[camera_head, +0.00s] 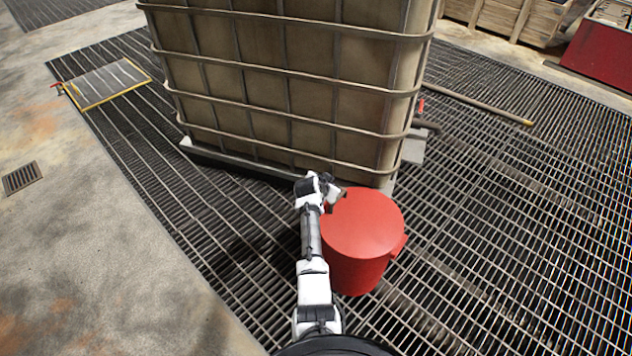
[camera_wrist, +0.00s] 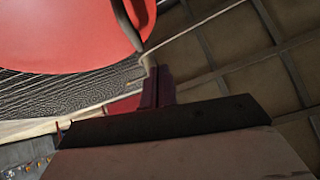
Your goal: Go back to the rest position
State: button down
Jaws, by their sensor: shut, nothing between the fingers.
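My gripper (camera_head: 338,193) is at the end of my arm, which stretches forward from the bottom of the head view. It is shut and empty. It is beside the upper left edge of a red lidded bin (camera_head: 363,222), in front of a large caged tank (camera_head: 285,85). Whether it touches the bin cannot be told. In the wrist view the shut fingers (camera_wrist: 157,88) show near the middle, with the red bin lid (camera_wrist: 65,35) at upper left and the tank's cage (camera_wrist: 235,45) at right.
The bin and tank stand on a dark floor grating (camera_head: 500,190). A long pole (camera_head: 480,105) lies on it at right. A yellow-edged panel (camera_head: 107,83) lies at left. A wooden crate (camera_head: 505,15) stands at the back right.

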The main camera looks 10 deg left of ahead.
jog(key=s+a+r, duration=0.2)
jog(key=s+r, duration=0.2)
jog(key=r, duration=0.1)
jog(key=shift+a, duration=0.4)
